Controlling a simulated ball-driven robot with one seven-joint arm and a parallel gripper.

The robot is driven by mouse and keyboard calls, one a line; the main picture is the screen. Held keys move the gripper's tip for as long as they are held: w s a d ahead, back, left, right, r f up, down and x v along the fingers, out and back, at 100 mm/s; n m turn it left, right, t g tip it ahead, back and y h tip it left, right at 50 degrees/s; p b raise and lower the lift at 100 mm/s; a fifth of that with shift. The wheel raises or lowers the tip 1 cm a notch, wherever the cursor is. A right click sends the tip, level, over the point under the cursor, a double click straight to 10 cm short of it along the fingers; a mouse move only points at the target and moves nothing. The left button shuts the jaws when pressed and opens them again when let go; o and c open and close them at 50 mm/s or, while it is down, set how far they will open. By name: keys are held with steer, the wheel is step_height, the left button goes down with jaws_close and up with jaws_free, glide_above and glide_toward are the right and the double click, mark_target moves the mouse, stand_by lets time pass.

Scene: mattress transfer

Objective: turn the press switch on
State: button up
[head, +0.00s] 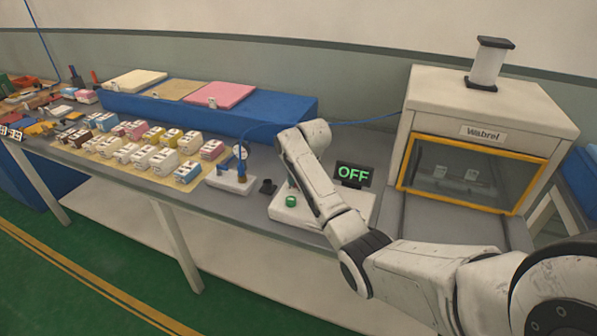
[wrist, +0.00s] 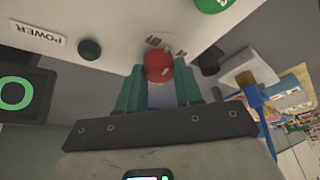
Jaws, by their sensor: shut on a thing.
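The press control panel is a white box (head: 283,213) on the bench, with a black display (head: 353,174) behind it reading OFF in green. A green button (head: 291,201) shows on its left part. In the wrist view the white panel (wrist: 130,25) carries a POWER label (wrist: 37,32), a dark green knob (wrist: 90,50) beside that label and a red knob (wrist: 158,66). My gripper (wrist: 158,80) has its green fingers on either side of the red knob, shut on it. In the head view my arm hides the red knob and most of the fingers.
A press (head: 490,95) with a yellow-framed window (head: 405,180) stands to the right. A small gauge stand (head: 230,180) and a black piece (head: 267,186) sit left of the panel. Several small boxes (head: 155,155) and a blue block (head: 270,120) fill the bench further left.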

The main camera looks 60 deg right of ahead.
steer(key=m, duration=0.2)
steer(key=m+g+h, duration=0.1)
steer(key=m, duration=0.2)
steer(key=shift+w+a+m+g+p, duration=0.2)
steer(key=shift+w+m+g+p, duration=0.1)
steer(key=shift+p, duration=0.1)
steer(key=m+g+h+b, duration=0.1)
steer(key=m, duration=0.2)
steer(key=shift+m, duration=0.4)
steer(key=shift+m+g+b, duration=0.6)
steer(key=shift+m, duration=0.2)
steer(key=shift+d+r, duration=0.1)
steer(key=o, duration=1)
steer(key=b+v, duration=0.1)
steer(key=v, duration=0.9)
steer(key=shift+r, duration=0.3)
